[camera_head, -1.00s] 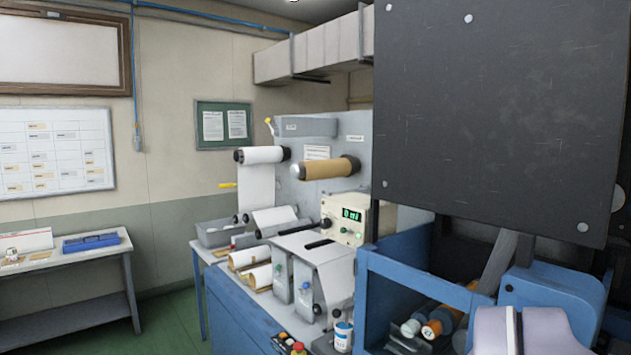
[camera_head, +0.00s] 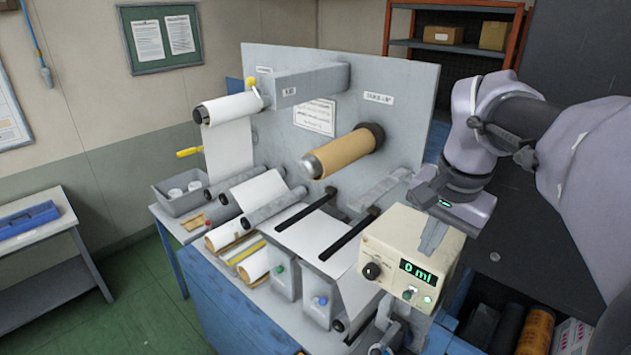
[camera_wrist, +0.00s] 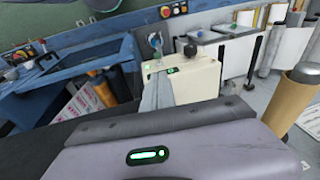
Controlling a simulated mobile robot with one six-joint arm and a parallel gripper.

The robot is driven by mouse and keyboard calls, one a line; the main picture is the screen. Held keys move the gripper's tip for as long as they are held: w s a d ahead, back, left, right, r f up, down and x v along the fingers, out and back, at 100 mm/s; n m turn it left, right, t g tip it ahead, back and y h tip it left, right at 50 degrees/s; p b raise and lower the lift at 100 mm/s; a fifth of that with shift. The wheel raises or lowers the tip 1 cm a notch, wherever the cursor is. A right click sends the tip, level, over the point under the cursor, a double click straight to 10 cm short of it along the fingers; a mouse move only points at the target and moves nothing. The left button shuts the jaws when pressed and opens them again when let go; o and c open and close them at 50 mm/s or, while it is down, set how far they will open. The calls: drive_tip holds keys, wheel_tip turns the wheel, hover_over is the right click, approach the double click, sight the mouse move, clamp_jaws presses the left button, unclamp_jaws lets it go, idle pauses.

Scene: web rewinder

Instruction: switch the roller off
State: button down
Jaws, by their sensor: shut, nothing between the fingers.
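The brown take-up roller (camera_head: 345,152) sticks out of the grey rewinder panel, and it also shows at the right of the wrist view (camera_wrist: 292,100). The white roll (camera_head: 228,108) hangs to its left. A cream control box (camera_head: 385,238) stands in front, with a black knob (camera_head: 372,271), a display reading "0 ml" (camera_head: 416,272) and small green-lit buttons (camera_head: 410,293). My gripper (camera_head: 431,240) is shut and empty, pointing down over the box top; contact cannot be told. Its grey fingers also show in the wrist view (camera_wrist: 157,92).
Two black bars (camera_head: 348,233) stand left of the box. A side table (camera_head: 35,240) is at left, with green floor between.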

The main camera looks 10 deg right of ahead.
sight(408, 293)
drive_tip(key=x, duration=0.9)
drive_tip(key=b+x, duration=0.1)
drive_tip(key=x, duration=0.4)
drive_tip(key=shift+s+d, duration=0.1)
drive_tip(key=shift+s, duration=0.25)
drive_tip(key=shift+f, duration=0.1)
